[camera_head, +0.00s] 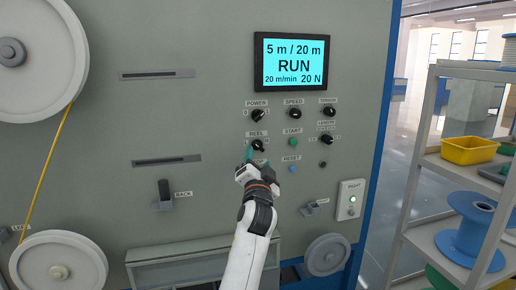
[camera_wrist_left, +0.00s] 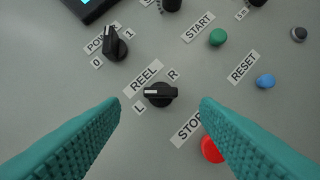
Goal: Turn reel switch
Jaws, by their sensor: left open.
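The reel switch is a black rotary knob, seen in the wrist view (camera_wrist_left: 160,94) between its L and R marks, under a REEL label (camera_wrist_left: 144,78). Its white mark is at the handle's left end in that view, on the L side. In the head view the switch (camera_head: 258,146) shows just above my left gripper (camera_head: 250,161). My left gripper is open; its two teal fingers (camera_wrist_left: 160,128) stand apart on either side below the knob, not touching it. My right gripper is not in view.
The power knob (camera_wrist_left: 115,44), green start button (camera_wrist_left: 217,37), blue reset button (camera_wrist_left: 265,81) and red stop button (camera_wrist_left: 212,149) surround the switch. The stop button is close to the right finger. The screen (camera_head: 293,63) reads RUN. A shelf (camera_head: 440,160) stands at the right.

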